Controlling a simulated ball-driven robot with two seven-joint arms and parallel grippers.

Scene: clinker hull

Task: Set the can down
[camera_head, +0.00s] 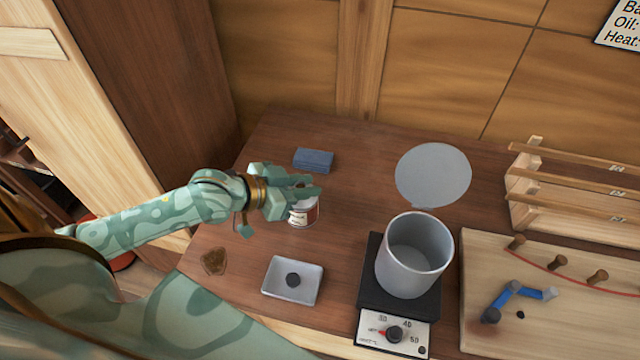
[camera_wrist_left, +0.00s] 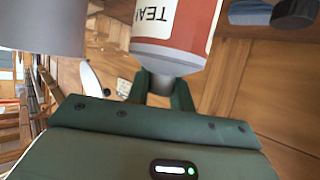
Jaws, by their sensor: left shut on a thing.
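The can (camera_head: 303,214) is red and white and stands upright below my left gripper (camera_head: 300,188) in the head view. In the left wrist view, the can (camera_wrist_left: 175,35) appears inverted, with "TEA" on its label and a grey lid with a narrow knob. My left gripper (camera_wrist_left: 162,88) is shut on that knob in the wrist view. My fingers hide the can's top in the head view. I cannot tell whether its base touches the table (camera_head: 345,190). My right gripper is not in view.
A grey pot (camera_head: 413,258) stands on a dark heater with a dial (camera_head: 394,334); a round grey disc (camera_head: 433,174) is behind it. A white dish (camera_head: 292,280), brown patch (camera_head: 214,261) and blue block (camera_head: 313,160) surround the can. A wooden rack (camera_head: 570,185) and pegged board (camera_head: 580,310) are right.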

